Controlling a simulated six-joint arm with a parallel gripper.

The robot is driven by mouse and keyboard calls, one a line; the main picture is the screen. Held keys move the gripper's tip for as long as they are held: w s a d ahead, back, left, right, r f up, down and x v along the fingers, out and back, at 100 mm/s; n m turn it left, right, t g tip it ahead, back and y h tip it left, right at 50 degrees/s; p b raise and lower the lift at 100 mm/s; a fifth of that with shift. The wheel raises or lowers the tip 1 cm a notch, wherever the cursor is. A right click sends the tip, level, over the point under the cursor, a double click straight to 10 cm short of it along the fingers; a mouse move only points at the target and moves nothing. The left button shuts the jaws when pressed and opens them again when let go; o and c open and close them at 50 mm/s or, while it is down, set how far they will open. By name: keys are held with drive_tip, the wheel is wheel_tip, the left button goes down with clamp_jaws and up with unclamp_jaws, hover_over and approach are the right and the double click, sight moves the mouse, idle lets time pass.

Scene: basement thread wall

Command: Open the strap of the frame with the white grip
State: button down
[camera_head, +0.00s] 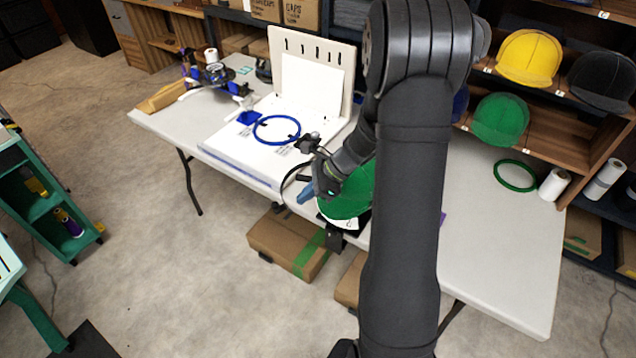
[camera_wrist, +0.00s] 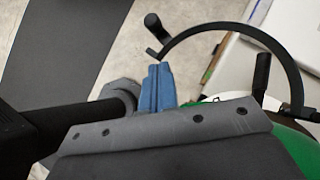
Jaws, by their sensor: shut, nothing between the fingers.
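A green cap (camera_head: 347,195) sits on a dark frame at the table's front edge, partly hidden behind my arm. A thin black curved strap (camera_head: 290,178) arcs out to the left of it; in the wrist view the strap (camera_wrist: 225,27) curves over the upper right, with a dark round-ended piece (camera_wrist: 152,22) near its left end. I cannot make out a white grip on this frame. My gripper (camera_head: 304,195) has blue fingers, shut and empty, just left of the cap. In the wrist view its fingertips (camera_wrist: 157,72) are close below the strap's left end; contact cannot be told.
A blue hoop (camera_head: 277,130) lies on a white board (camera_head: 235,150) behind my gripper. A blue and black device (camera_head: 215,78) stands at the table's far left. A green hoop (camera_head: 515,176) and white rolls (camera_head: 553,184) are at right. Cardboard boxes (camera_head: 285,245) sit below.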

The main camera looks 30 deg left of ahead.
drive_tip(key=shift+s+a+f, duration=0.3)
drive_tip(key=shift+s+a, duration=0.4)
drive_tip(key=shift+a, duration=0.15)
drive_tip(key=shift+s+a+f, duration=0.25)
drive_tip(key=shift+s+a, duration=0.45)
drive_tip(key=shift+a, duration=0.15)
drive_tip(key=w+a+m+t+y, duration=0.1)
drive_tip(key=a+m, duration=0.1)
drive_tip(key=a, duration=0.5)
drive_tip(key=shift+m+t+y, duration=0.3)
drive_tip(key=shift+m+t, duration=0.1)
drive_tip(key=shift+r, duration=0.1)
